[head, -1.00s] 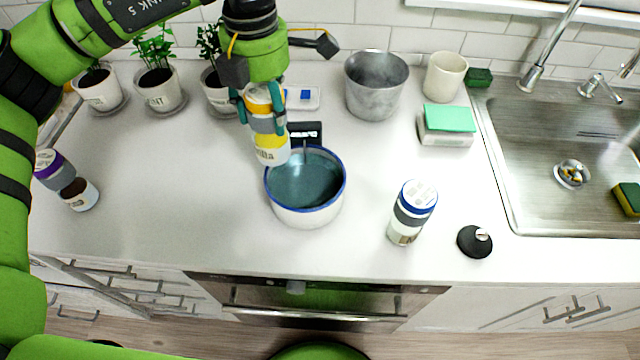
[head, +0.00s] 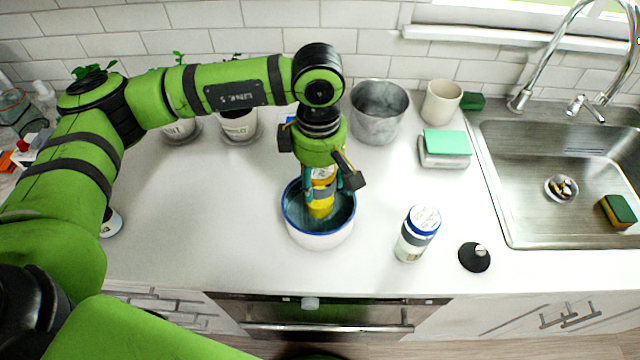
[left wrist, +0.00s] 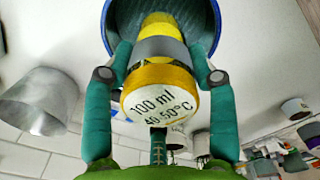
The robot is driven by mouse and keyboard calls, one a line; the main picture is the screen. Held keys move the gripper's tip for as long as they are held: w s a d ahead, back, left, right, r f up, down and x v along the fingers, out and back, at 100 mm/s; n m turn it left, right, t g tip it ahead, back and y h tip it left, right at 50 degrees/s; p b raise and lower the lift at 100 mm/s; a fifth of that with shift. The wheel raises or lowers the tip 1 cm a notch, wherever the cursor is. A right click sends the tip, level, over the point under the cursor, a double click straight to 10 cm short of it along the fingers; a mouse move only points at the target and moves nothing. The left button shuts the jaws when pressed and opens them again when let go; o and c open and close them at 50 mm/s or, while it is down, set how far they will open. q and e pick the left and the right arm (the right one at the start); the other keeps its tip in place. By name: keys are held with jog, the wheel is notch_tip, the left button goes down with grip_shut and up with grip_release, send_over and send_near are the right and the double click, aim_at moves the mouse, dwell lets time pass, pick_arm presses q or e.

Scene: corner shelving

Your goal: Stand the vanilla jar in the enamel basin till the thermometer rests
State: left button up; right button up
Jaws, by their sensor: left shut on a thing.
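The vanilla jar (head: 321,208), yellow and white with a grey band, is in my left gripper (head: 322,185). My left gripper is shut around the jar's upper part. The jar's lower end is within the rim of the blue-rimmed white enamel basin (head: 318,240); I cannot tell whether it touches the basin floor. In the left wrist view the jar's lid (left wrist: 160,100) reads "100 ml 40-50°C", between the two teal fingers, with the basin (left wrist: 118,22) behind it. The thermometer cannot be made out now. My right gripper is not in view.
A blue-lidded jar (head: 418,235) and a black knobbed lid (head: 474,257) stand right of the basin. Behind are a grey metal pot (head: 378,112), a cream mug (head: 441,102) and a green-topped box (head: 445,148). The sink (head: 530,215) is at right.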

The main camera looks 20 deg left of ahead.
pick_arm(q)
notch_tip(320, 180, down, 3)
jog(key=shift+f+p, duration=0.1)
jog(key=shift+p, duration=0.5)
jog(key=shift+f+b, duration=0.35)
jog(key=o, duration=1.4)
jog(key=shift+r, duration=0.1)
